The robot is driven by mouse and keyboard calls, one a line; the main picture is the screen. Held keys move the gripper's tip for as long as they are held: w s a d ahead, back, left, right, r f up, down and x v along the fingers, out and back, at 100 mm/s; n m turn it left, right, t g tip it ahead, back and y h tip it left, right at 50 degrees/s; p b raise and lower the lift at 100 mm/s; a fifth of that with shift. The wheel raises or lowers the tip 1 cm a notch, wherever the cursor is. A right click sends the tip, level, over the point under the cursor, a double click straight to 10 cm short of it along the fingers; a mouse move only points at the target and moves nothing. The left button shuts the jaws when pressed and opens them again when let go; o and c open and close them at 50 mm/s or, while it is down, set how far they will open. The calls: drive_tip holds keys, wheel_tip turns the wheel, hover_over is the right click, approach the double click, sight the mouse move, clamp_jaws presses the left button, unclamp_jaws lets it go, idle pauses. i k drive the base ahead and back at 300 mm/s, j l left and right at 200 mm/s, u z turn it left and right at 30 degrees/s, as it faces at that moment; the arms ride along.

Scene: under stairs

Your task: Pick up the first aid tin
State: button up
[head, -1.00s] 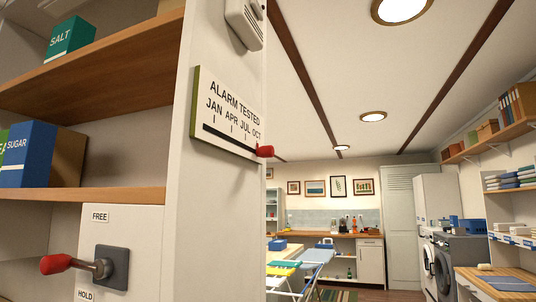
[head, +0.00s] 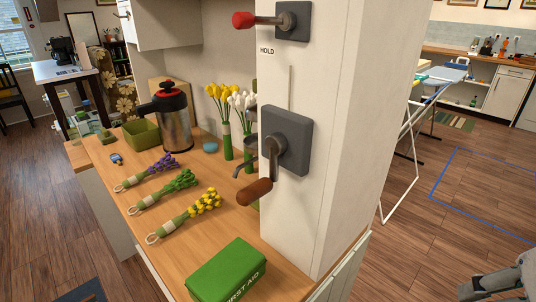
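The first aid tin (head: 228,272) is a green box with white "FIRST AID" lettering on its near side. It lies on the wooden counter at the bottom middle of the head view, close to the counter's near edge and left of the white post. Its lowest part is cut off by the frame. A grey jointed part of my arm, seemingly with my gripper (head: 478,286), shows at the bottom right corner, well to the right of the tin and apart from it. Its fingers are too cut off to tell whether they are open.
The white post (head: 345,130) with a wooden-handled lever (head: 258,190) rises just right of the tin. Flower bunches (head: 190,213), a coffee pot (head: 173,118) and a green tub (head: 142,133) stand or lie behind. A drying rack (head: 408,150) stands on the right; floor there is partly clear.

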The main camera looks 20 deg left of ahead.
sight(227, 276)
drive_tip(key=u, duration=1.1)
